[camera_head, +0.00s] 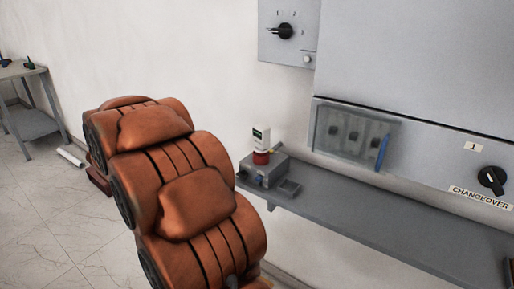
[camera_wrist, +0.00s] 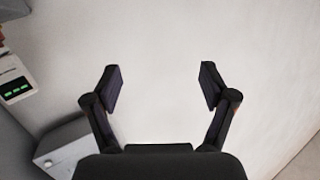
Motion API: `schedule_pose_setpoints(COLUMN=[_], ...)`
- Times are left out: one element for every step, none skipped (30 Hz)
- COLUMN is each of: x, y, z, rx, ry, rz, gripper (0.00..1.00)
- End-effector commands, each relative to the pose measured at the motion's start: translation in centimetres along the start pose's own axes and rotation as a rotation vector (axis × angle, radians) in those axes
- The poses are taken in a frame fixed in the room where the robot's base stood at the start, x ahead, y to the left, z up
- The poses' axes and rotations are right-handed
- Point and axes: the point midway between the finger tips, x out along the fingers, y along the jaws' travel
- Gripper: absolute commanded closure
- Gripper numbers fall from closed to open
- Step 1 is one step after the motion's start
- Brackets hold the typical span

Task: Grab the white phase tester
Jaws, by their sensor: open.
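The white phase tester appears to be the small white upright device (camera_head: 261,139) with a dark display and a red base, on the shelf beside the wall in the head view. In the wrist view a white device with green lit marks (camera_wrist: 14,86) shows at the left edge, partly cut off; it looks like the same tester. My gripper (camera_wrist: 160,82) is open, with nothing between its fingers. The tester lies to the left of the fingers, apart from them.
The tester stands on or by a grey box (camera_head: 265,172) on a long grey shelf (camera_head: 385,222). A grey cabinet (camera_head: 430,60) and a switch box (camera_head: 286,30) are on the wall above. A side table (camera_head: 25,70) stands far left.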

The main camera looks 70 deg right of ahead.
Motion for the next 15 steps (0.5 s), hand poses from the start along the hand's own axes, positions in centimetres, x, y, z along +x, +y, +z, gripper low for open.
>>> schedule_pose_setpoints(x=[1.4,2.0,2.5,2.8,3.0,3.0,3.0,2.9,2.7,2.5,2.4,2.2,2.0,1.9,1.8], y=[3.0,4.7,7.1,8.7,10.4,12.3,13.6,14.8,16.2,17.1,17.8,18.7,19.2,19.6,20.0], z=[0.1,-0.1,-0.4,-0.5,-0.7,-0.9,-1.1,-1.2,-1.4,-1.4,-1.4,-1.5,-1.5,-1.5,-1.6], rx=[-0.006,-0.011,-0.02,-0.028,-0.038,-0.049,-0.058,-0.066,-0.077,-0.086,-0.094,-0.104,-0.109,-0.112,-0.117], ry=[0.041,0.068,0.102,0.122,0.145,0.168,0.186,0.2,0.218,0.227,0.234,0.246,0.251,0.254,0.258], rz=[0.098,0.159,0.24,0.297,0.355,0.423,0.472,0.515,0.569,0.602,0.632,0.666,0.687,0.703,0.718], gripper=[0.17,0.17,0.17,0.17,0.17,0.17,0.17,0.17,0.17,0.17,0.17,0.17,0.17,0.17,0.17])
